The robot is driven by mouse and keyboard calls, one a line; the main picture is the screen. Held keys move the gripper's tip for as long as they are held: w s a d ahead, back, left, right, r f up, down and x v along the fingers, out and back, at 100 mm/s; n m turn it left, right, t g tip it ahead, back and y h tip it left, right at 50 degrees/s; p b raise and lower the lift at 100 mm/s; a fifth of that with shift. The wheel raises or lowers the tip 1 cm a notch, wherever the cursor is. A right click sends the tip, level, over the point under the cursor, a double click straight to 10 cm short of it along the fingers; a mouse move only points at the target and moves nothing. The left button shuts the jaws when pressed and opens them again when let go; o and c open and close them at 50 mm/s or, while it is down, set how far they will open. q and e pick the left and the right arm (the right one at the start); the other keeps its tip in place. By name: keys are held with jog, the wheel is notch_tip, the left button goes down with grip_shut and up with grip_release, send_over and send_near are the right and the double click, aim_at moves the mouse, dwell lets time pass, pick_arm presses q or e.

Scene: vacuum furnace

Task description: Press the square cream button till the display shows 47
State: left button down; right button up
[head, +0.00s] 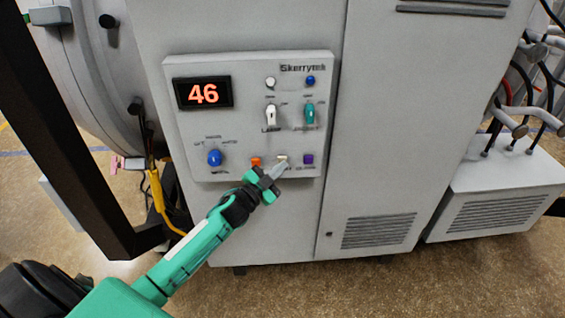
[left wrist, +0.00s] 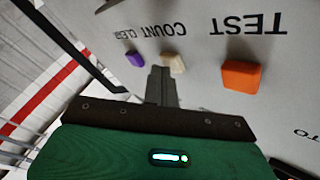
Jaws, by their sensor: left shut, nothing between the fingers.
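The display (head: 203,93) on the grey control panel (head: 240,130) reads 46 in red digits. The square cream button (head: 282,158) sits in the panel's bottom row, between an orange and a purple button. My left gripper (head: 281,170) is shut and empty, with its fingertips just below the cream button. In the left wrist view the fingertips (left wrist: 162,72) reach up beside the cream button (left wrist: 173,63) and overlap its edge. I cannot tell whether they touch it. My right gripper is not in view.
The orange button (head: 256,161) is left of the cream one, the purple button (head: 308,159) right. A blue knob (head: 214,158), a white toggle (head: 271,115) and a green toggle (head: 309,113) are also on the panel. A dark post (head: 70,130) stands at the left.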

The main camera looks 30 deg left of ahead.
pick_arm(q)
jog(key=shift+s+d, duration=0.45)
jog(key=shift+s, duration=0.3)
jog(key=shift+p, duration=0.3)
jog(key=s+d, duration=0.1)
jog(key=s, duration=0.2)
jog(key=s+d+p, duration=0.1)
jog(key=shift+s+d, duration=0.15)
jog(key=shift+d, duration=0.15)
dwell(0.3)
